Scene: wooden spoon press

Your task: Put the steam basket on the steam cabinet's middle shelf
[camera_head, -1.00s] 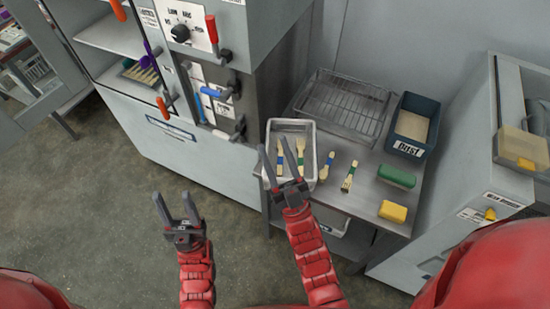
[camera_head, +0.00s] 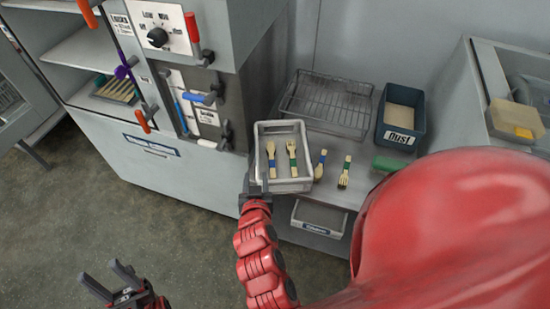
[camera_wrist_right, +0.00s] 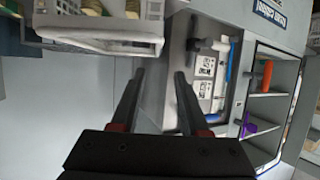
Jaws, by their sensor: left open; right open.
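The steam basket (camera_head: 285,185) is a pale grey rectangular basket on the metal bench, with wooden utensils banded blue and green inside. In the right wrist view its rim (camera_wrist_right: 100,42) is at the upper left. My right gripper (camera_head: 253,185) is at the basket's front left corner; its jaws are open, and in the wrist view nothing is between them. I cannot tell whether it touches the basket. My left gripper (camera_head: 108,278) is open and empty over the floor. The steam cabinet (camera_head: 85,55) stands at the left with its shelves exposed; a tray of utensils (camera_head: 117,90) sits on a lower one.
A wire rack (camera_head: 328,103) and a dark blue dust bin (camera_head: 401,118) stand behind the basket. Loose utensils (camera_head: 344,172) and a green block (camera_head: 388,164) lie to its right. Handles (camera_head: 208,97) project from the panel between basket and shelves. My red arm hides the bench's right part.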

